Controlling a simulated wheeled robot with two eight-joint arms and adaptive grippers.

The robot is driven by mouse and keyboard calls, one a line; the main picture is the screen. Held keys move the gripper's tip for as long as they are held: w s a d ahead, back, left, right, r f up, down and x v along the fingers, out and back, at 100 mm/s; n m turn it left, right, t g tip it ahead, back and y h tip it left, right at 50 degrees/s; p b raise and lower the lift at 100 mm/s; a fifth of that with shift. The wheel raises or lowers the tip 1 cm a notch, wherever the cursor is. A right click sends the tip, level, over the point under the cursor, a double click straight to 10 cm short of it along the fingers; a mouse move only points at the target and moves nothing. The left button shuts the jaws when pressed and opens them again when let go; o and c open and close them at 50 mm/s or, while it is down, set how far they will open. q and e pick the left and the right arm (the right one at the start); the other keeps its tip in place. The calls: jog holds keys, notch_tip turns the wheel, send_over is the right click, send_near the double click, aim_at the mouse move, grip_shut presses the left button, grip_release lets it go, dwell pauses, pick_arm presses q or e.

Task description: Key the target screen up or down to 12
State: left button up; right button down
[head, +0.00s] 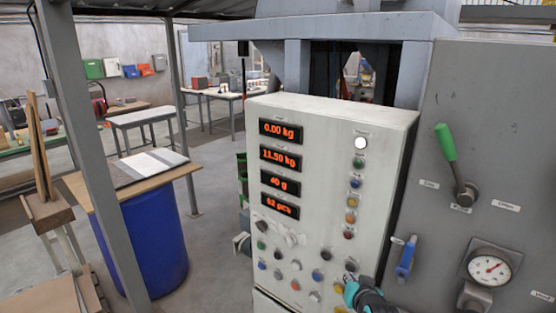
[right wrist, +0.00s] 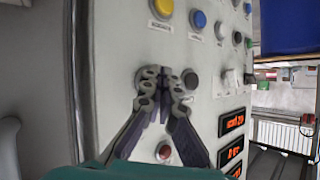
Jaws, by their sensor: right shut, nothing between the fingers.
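The pale control panel (head: 325,150) carries a column of red-lit screens. The top screen (head: 280,131) reads 0.00 kg, and the second screen (head: 280,157) reads 11.50 kg. The third screen (head: 280,182) reads 40 g; the lowest (head: 279,206) seems to read 62 pcs. Rows of coloured buttons (head: 295,265) sit below. My right gripper (head: 350,284) is shut and empty at the panel's lower right. In the right wrist view, its fingertips (right wrist: 164,76) are at the panel beside a dark button (right wrist: 190,80); contact cannot be told. My left gripper is not in view.
Right of the panel are a green-handled lever (head: 447,145), a blue handle (head: 406,259) and a pressure gauge (head: 489,268). A grey post (head: 90,150) and a blue drum (head: 152,245) stand left. Open floor lies between drum and panel.

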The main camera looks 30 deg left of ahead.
jog(key=shift+w, duration=0.1)
dwell(0.4)
jog(key=shift+w+d, duration=0.1)
jog(key=shift+w, duration=0.25)
dwell(0.3)
jog(key=shift+s, duration=0.5)
jog(key=s+a, duration=0.1)
jog(key=s, duration=0.5)
jog(key=shift+a, duration=0.2)
dwell(0.5)
